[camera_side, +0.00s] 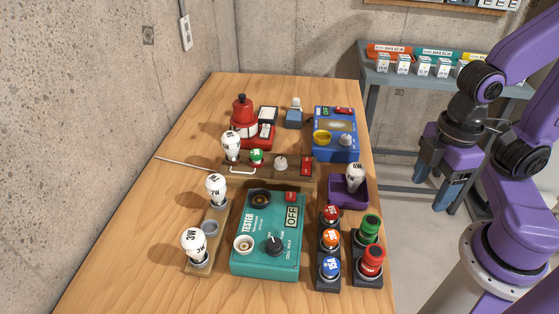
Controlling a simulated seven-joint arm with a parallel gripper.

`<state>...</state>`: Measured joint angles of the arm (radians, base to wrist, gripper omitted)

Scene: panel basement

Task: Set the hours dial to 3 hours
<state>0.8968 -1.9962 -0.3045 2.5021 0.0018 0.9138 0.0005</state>
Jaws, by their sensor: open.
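No dial shows a readable hours marking, so I cannot tell which one is the hours dial. A white round knob (281,163) sits on a wooden board between a green button and a red block. A blue box (336,148) at the back right carries a yellow round part (322,137) and a small pale knob (346,141). A teal tester (252,262) in front has a black dial (274,245) and a display reading OFF. My gripper (432,182) is open and empty, pointing down off the table's right side, apart from all of these.
White bulbs (194,244) stand in a wooden holder at left; another is in a purple tray (348,190). Coloured round pieces (330,238) stand in black holders at front right. The left table area is mostly clear.

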